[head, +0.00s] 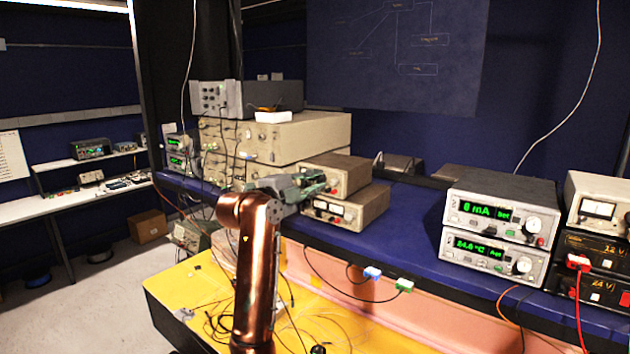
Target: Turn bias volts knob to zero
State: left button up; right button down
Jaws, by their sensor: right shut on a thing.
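Two small beige instrument boxes are stacked on the blue bench, the upper one (345,172) and the lower one (360,208), which has a small analog meter on its front. My right gripper (312,184), on the copper-coloured arm, is at the front panel of the upper box. It is shut on what appears to be a knob there, and its fingers hide most of it. No label can be read at this size, so I cannot tell the knob's setting. My left gripper is not in view.
Large beige units (275,135) stand stacked behind on the left. Grey instruments with green displays (500,220) stand at the right, beside power supplies (595,260) with red leads. Cables hang over the front edge of the blue bench (415,240). A yellow surface (185,290) with loose wires lies below.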

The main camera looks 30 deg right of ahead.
jog(key=shift+n, duration=1.1)
jog(key=c, duration=2.1)
grip_release()
jog(key=shift+a, duration=0.1)
jog(key=v, duration=1.2)
jog(key=shift+w+f, duration=0.1)
